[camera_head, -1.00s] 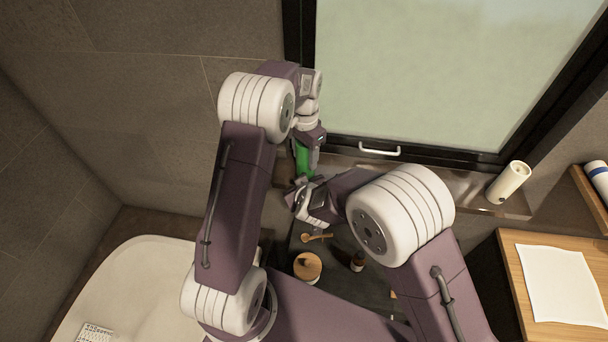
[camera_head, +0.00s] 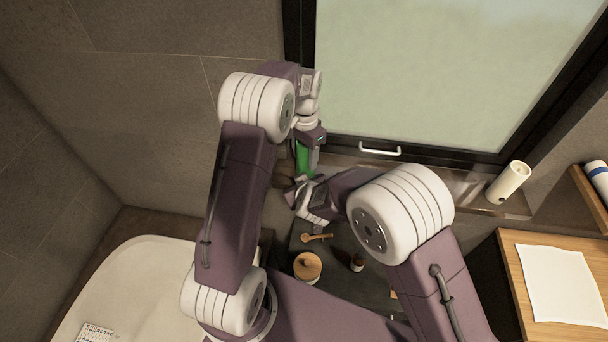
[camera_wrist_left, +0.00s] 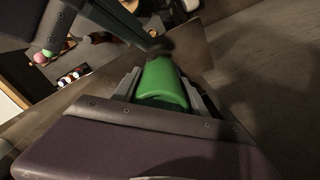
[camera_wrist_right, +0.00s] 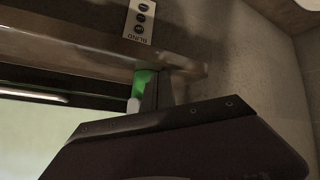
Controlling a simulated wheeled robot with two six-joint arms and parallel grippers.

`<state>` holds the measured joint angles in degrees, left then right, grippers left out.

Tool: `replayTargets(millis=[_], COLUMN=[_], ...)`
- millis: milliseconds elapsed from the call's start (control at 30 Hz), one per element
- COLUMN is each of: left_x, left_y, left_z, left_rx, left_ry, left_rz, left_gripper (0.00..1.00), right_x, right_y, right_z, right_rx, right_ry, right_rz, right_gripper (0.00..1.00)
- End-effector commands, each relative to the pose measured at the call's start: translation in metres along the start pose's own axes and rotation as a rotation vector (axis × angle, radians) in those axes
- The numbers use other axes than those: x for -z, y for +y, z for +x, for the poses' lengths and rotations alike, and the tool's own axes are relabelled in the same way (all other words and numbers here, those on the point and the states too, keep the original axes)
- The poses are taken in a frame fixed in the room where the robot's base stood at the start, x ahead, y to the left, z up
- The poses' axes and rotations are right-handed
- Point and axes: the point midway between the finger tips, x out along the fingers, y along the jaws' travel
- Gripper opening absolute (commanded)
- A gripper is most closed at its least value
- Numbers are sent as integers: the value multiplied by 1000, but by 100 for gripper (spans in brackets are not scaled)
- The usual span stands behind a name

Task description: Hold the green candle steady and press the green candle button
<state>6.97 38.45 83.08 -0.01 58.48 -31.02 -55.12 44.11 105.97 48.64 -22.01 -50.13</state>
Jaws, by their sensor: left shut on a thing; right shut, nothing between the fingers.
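The green candle (camera_head: 303,158) stands at the window ledge, partly covered by my left gripper (camera_head: 308,148). In the left wrist view the green candle (camera_wrist_left: 161,84) sits between the fingers of my left gripper (camera_wrist_left: 160,90), which is shut on it. My right gripper (camera_head: 294,192) is shut and empty, just in front of and below the candle. In the right wrist view the green candle (camera_wrist_right: 146,84) shows beside the dark finger of my right gripper (camera_wrist_right: 157,92). I cannot tell whether that finger touches it. The candle's button cannot be made out.
A cream candle (camera_head: 509,183) stands on the ledge at right. A window with a white handle (camera_head: 379,151) lies behind. A wooden jar (camera_head: 307,267), a spoon (camera_head: 317,238) and a small bottle (camera_head: 357,263) are below. A switch panel (camera_wrist_right: 141,18) is on the wall.

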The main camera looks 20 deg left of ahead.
Motion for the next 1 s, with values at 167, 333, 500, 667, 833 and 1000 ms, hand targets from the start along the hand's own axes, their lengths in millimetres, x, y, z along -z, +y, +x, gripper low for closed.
replayTargets(millis=[167,333,500,667,833,1000], left_x=[0,0,0,0,0,0], left_y=[0,0,0,0,0,0], left_z=[0,0,0,0,0,0], left_rx=[0,0,0,0,0,0], left_ry=[1,1,1,1,1,0], left_rz=[0,0,0,0,0,0], left_gripper=[1,1,1,1,1,1], right_x=[1,1,2,2,3,4], right_y=[2,2,2,3,4,5], right_z=[2,2,3,4,6,7], right_rx=[0,0,0,0,0,0], right_ry=[-1,-1,-1,-1,-2,-2], right_rz=[-1,-1,0,0,1,0], right_gripper=[0,0,0,0,0,0])
